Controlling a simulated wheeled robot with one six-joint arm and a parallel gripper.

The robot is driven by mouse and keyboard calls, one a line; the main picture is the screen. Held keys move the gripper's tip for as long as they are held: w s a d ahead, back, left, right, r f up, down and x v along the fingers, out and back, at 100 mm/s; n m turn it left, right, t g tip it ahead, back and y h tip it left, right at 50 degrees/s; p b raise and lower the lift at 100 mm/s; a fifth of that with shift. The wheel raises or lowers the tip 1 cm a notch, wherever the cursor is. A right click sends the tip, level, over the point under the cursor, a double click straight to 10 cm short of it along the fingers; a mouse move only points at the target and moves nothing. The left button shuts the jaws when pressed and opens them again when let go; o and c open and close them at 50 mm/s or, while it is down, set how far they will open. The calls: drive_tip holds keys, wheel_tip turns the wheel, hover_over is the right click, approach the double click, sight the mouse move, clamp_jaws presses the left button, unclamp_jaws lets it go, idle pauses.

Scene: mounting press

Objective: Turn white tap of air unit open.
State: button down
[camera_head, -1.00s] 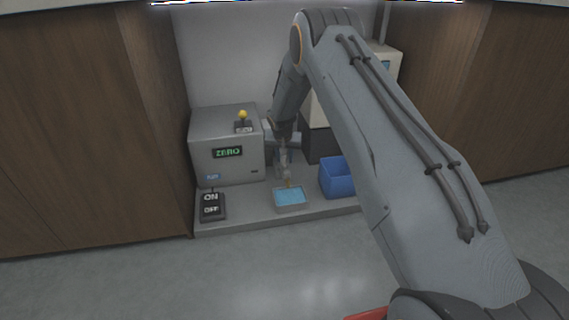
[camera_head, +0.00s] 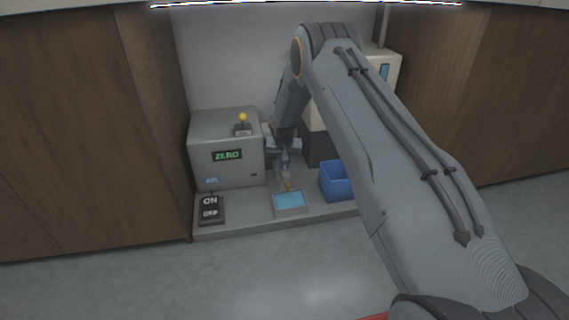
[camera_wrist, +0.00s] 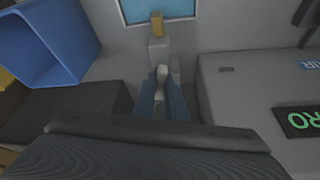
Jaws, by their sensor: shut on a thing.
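My gripper (camera_head: 284,165) reaches down between the grey box with the green ZERO display and the dark tower. In the wrist view its two fingers (camera_wrist: 161,92) are shut on a small pale piece, which I take to be the white tap (camera_wrist: 160,74). The fingers hide most of its handle, so its turn angle is hard to tell. Just beyond is a pale block (camera_wrist: 158,48) with a brass-coloured tip (camera_wrist: 157,22) pointing at the blue-topped tray (camera_head: 290,201). An AIR label (camera_wrist: 309,63) is on the grey box front.
The grey ZERO box (camera_head: 225,173) stands close left of my gripper, with a yellow-knobbed lever (camera_head: 243,119) on top. An ON/OFF switch (camera_head: 211,210) sits in front of it. A blue bin (camera_head: 336,184) and the dark tower base (camera_head: 318,150) are close on the right.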

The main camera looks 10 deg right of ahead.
sight(286, 176)
drive_tip(key=shift+n+y+p, duration=0.6)
drive_tip(key=shift+n+p, duration=0.4)
drive_tip(key=shift+n, duration=0.6)
drive_tip(key=c, duration=1.8)
unclamp_jaws()
drive_tip(key=shift+p+v, duration=1.85)
drive_tip(key=shift+v, duration=2)
drive_tip(key=shift+s, duration=0.15)
